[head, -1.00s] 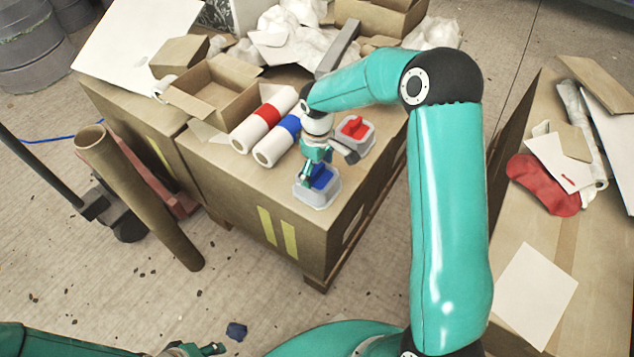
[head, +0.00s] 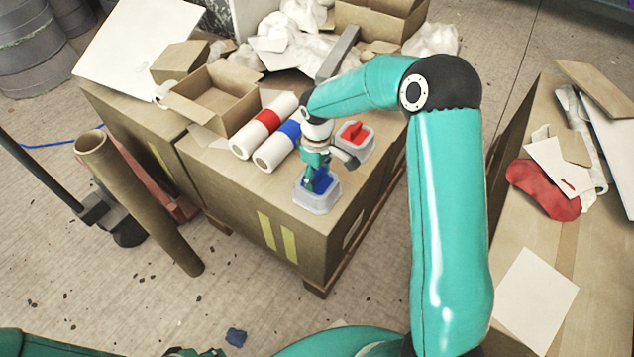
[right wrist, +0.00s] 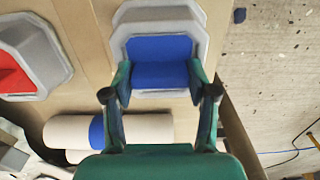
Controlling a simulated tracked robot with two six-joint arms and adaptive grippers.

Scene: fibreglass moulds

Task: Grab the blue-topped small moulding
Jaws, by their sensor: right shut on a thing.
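The blue-topped small moulding (head: 316,201) has a grey stepped base and a blue block on top. It stands upright near the front corner of a large carton (head: 235,195). My right gripper (head: 319,181) reaches down on it from above. In the right wrist view, the fingers of my right gripper (right wrist: 160,82) are shut on the two sides of the blue top (right wrist: 160,62). A similar red-topped moulding (head: 355,137) stands just behind it, to the right. My left gripper (head: 195,353) barely shows at the bottom edge, and its jaws cannot be made out.
Two white rolls, one with a red band (head: 266,119) and one with a blue band (head: 282,143), lie left of the mouldings. An open box (head: 214,95) and crumpled packing are behind. A cardboard tube (head: 140,205) leans left. Another carton with a red cloth (head: 543,188) is at right.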

